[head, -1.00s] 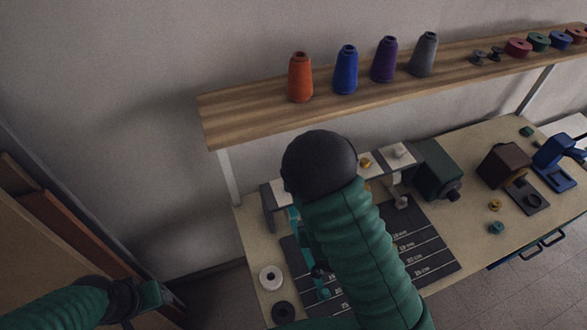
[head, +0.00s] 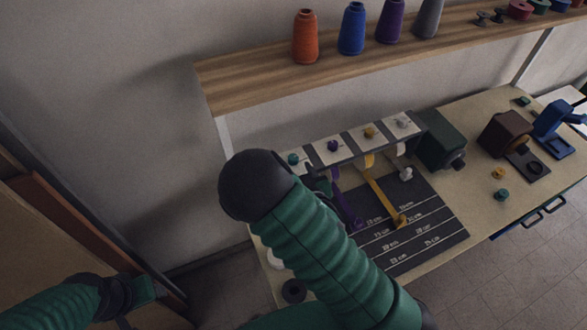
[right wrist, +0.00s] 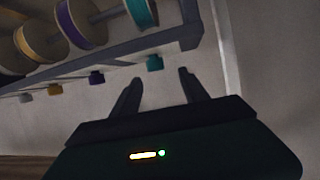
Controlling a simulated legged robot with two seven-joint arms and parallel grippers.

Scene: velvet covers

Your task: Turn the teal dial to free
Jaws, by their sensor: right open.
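The teal dial (head: 293,159) sits on a pale plate at the left end of the rack's top, beside my right arm. It also shows in the right wrist view (right wrist: 155,63), just beyond the open fingertips of my right gripper (right wrist: 158,80). The gripper holds nothing, and a gap shows between its fingers and the dial. A teal ribbon spool (right wrist: 140,12) is near the dial. The dial's setting is too small to read. My left gripper (head: 148,290) is at the lower left, away from the bench; its jaws are unclear.
Purple (head: 333,146), yellow (head: 369,133) and white (head: 402,123) dials sit in the same row. Purple and yellow ribbons lie over a dark measuring mat (head: 425,239). A wooden shelf (head: 240,84) with thread cones overhangs the bench behind. A rack post (right wrist: 228,50) stands right of my right gripper.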

